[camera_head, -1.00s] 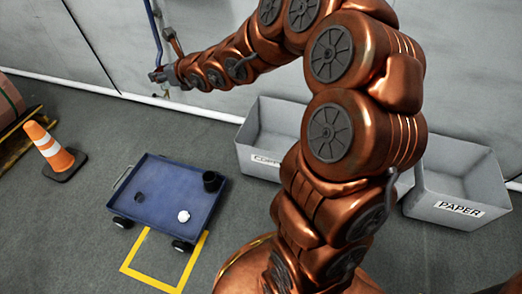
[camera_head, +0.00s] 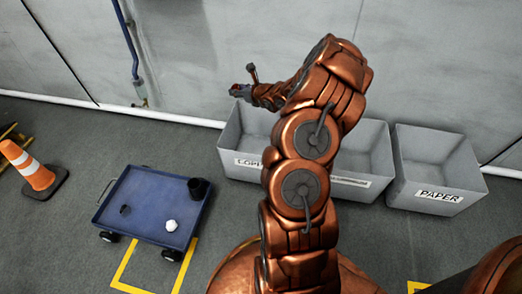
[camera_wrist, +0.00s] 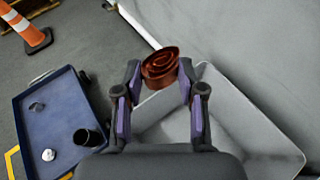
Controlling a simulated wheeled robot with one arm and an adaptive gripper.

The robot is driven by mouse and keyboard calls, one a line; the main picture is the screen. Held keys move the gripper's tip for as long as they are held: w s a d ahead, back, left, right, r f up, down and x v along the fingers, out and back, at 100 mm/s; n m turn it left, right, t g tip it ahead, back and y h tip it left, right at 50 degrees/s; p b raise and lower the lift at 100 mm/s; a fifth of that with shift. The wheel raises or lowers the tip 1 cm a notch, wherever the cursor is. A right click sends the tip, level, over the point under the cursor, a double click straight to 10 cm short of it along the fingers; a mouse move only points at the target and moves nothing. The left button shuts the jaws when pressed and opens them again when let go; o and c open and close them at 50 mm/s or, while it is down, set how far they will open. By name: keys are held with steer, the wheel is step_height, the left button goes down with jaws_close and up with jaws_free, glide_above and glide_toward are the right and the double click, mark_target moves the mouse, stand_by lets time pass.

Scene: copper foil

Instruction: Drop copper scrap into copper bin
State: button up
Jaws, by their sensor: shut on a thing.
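The copper scrap (camera_wrist: 160,66) is a rolled copper-coloured coil. In the wrist view, my gripper (camera_wrist: 159,78) is shut on it, with one finger at each side. The grey copper bin (camera_head: 231,172), with a partly hidden label starting "COP", stands by the wall in the head view. In that view my gripper (camera_head: 241,92) is raised above the bin's back left edge. In the wrist view the grey bin (camera_wrist: 255,128) lies below the held coil, which overlaps its far left corner. My arm hides part of the bin in the head view.
A middle bin (camera_head: 375,160) and a paper bin (camera_head: 437,175) stand to the right. A blue cart (camera_head: 150,212) holds a black cup (camera_head: 198,188), a white lump (camera_head: 171,225) and a small dark piece (camera_head: 125,210). A cone (camera_head: 28,167) is at left. A blue pipe (camera_head: 128,45) runs down the wall.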

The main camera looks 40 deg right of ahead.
steer(key=s+d+f+b, duration=0.1)
steer(key=s+d+f, duration=0.3)
steer(key=f, duration=0.3)
steer(key=s+d+f+m+h+b, duration=0.1)
steer(key=s+d+f, duration=0.3)
steer(key=f, duration=0.3)
steer(key=shift+d+f+b, duration=0.35)
steer(key=shift+d+f, duration=0.05)
steer(key=shift+d, duration=0.25)
steer(key=o, duration=1.3)
steer(key=shift+c, duration=0.2)
steer(key=v, duration=1.2)
steer(key=shift+a, duration=0.15)
